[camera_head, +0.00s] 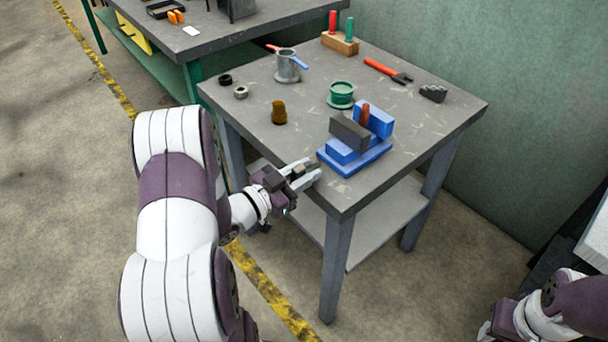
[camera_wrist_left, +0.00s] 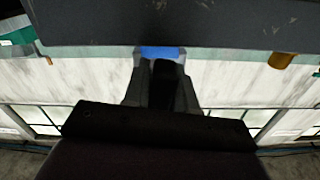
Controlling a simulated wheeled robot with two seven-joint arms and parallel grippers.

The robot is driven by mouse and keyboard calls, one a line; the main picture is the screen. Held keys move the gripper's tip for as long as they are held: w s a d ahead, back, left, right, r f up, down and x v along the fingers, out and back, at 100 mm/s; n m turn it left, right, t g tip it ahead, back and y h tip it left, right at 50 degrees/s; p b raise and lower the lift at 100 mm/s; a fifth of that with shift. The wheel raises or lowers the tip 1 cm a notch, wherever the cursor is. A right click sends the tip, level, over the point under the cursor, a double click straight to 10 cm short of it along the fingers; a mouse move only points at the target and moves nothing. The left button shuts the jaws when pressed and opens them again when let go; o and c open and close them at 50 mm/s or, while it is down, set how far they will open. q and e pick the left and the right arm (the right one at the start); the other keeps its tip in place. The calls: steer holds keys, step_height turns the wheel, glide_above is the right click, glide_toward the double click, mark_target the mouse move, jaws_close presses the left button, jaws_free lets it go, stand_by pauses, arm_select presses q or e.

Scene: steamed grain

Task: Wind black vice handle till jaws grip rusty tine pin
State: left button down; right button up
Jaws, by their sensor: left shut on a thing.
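The vice (camera_head: 362,163) is blue and stands at the table's near edge, with a dark grey front jaw (camera_head: 349,131) and a blue back jaw (camera_head: 380,121). The rusty tine pin (camera_head: 365,114) stands upright between the jaws; the front jaw hides its lower part, so I cannot tell if both jaws touch it. My left gripper (camera_head: 308,174) is at the vice's near left side. In the left wrist view its fingers (camera_wrist_left: 166,88) are shut on the black handle (camera_wrist_left: 168,76), with a blue bit of the vice (camera_wrist_left: 160,52) beyond.
The table (camera_head: 440,122) also holds a brown knob-like piece (camera_head: 279,113), dark and grey rings, a grey pot (camera_head: 287,66), a green spool (camera_head: 341,94), a red-handled tool (camera_head: 383,69) and a wooden block (camera_head: 340,43). A second bench (camera_head: 235,30) stands behind on the left.

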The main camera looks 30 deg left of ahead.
arm_select(q)
steer(key=m+b, duration=0.2)
steer(key=m, duration=0.1)
steer(key=shift+f+m, duration=0.2)
steer(key=shift+m, duration=0.1)
steer(key=m+b, duration=0.2)
steer(key=m, duration=0.1)
steer(key=shift+f+m, duration=0.1)
steer(key=shift+m, duration=0.2)
steer(key=m+b, duration=0.7)
steer(key=b, duration=0.1)
steer(key=m+b, duration=0.7)
steer(key=b, duration=0.1)
steer(key=shift+f+m, duration=0.2)
steer(key=shift+m, duration=0.1)
steer(key=m+b, duration=1.3)
steer(key=b, duration=0.7)
steer(key=shift+r+b, duration=0.1)
steer(key=shift+b, duration=0.25)
steer(key=shift+r+m+b, duration=0.3)
steer(key=shift+m+b, duration=0.9)
steer(key=shift+b, duration=0.1)
steer(key=shift+r, duration=0.1)
steer(key=c, duration=1.3)
jaws_free()
steer(key=shift+s, duration=0.1)
